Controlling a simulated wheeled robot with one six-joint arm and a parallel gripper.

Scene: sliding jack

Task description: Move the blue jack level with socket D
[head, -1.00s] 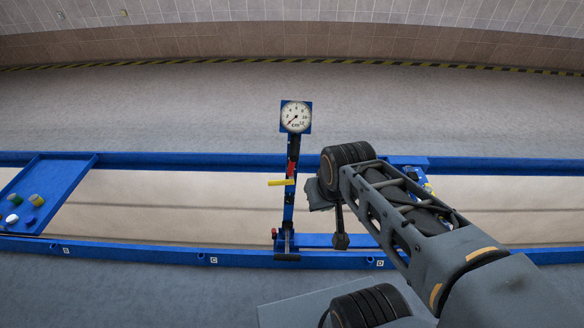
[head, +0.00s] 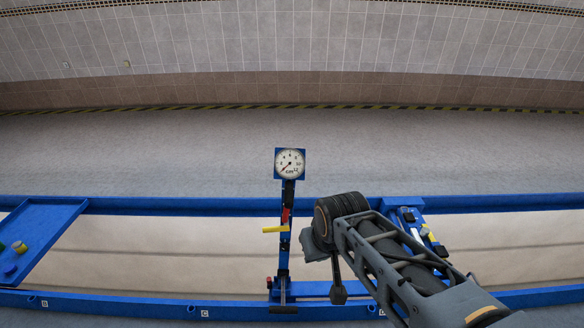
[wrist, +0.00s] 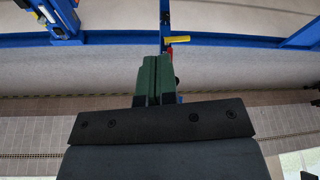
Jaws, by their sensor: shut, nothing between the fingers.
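The blue upright (head: 285,262) with a round dial (head: 290,164) on top, which I take for the blue jack, stands across the blue-railed trough. Its foot is between label C (head: 204,313) and label D (head: 382,312), on the near rail. A yellow handle (head: 274,229) and a red piece (head: 285,215) are on it; the yellow handle also shows in the wrist view (wrist: 178,39). My gripper (wrist: 152,58) has its green fingers together and empty, pointing toward the upright. In the head view my arm largely hides the gripper. I cannot tell whether it touches the upright.
The near rail (head: 120,303) and far rail (head: 150,205) bound the trough. A blue tray (head: 45,222) with small coloured pieces is at left. Another blue unit with yellow parts (head: 408,214) sits behind my arm at right. Open floor lies beyond the far rail.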

